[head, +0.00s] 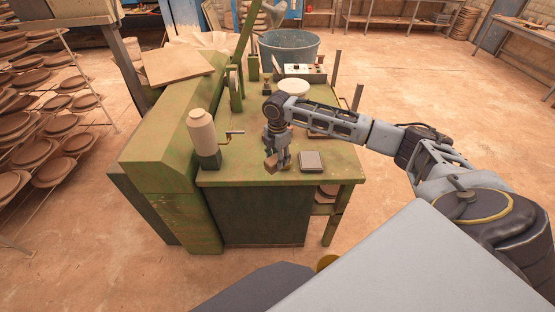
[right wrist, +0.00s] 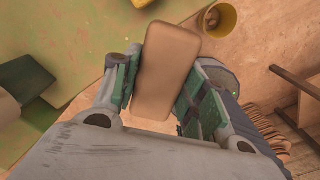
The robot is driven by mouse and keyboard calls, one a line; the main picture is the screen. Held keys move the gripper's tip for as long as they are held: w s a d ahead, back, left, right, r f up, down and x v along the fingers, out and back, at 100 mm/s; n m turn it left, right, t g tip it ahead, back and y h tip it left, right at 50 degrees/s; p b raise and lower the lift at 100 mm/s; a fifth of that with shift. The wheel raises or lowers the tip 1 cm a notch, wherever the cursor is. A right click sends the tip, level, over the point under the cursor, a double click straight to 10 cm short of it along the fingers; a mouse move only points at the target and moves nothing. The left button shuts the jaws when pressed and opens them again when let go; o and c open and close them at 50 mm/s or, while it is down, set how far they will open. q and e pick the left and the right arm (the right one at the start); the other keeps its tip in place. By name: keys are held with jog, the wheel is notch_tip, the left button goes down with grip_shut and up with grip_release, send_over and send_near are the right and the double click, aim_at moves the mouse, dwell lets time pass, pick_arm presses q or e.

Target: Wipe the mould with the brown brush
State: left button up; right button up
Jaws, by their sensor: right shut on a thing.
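My right gripper (head: 275,160) is shut on the brown brush (head: 270,164) and holds it over the front part of the green table. In the right wrist view the brush (right wrist: 166,72) is a plain brown block with rounded corners, held between the two green-padded fingers (right wrist: 155,98). A white round piece (head: 293,86), which may be the mould, sits farther back on the table, behind my right arm and apart from the brush. My left gripper is not in view.
The green table (head: 230,178) carries a grey box (head: 312,161), a cream cylinder (head: 202,131) beside a crank, and a control box (head: 305,72). A blue-grey tub (head: 289,46) stands behind. A yellow bucket (right wrist: 214,18) is near the front. Racks of brown plates (head: 50,130) stand left.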

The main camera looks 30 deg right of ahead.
jog(key=m, duration=0.4)
jog(key=w+m, duration=0.1)
jog(key=m, duration=0.1)
jog(key=shift+d+r, duration=0.25)
jog(key=m, duration=0.2)
jog(key=w+m, duration=0.1)
jog(key=m, duration=0.1)
jog(key=shift+w+r+m, duration=0.1)
jog(key=shift+m, duration=0.3)
jog(key=s+a+f+m, duration=0.4)
jog(key=s+a+f, duration=0.2)
jog(key=f, duration=0.3)
jog(key=s+a+f+m, duration=0.5)
jog(key=s+a+f, duration=0.2)
jog(key=f, duration=0.2)
jog(key=shift+a, duration=0.35)
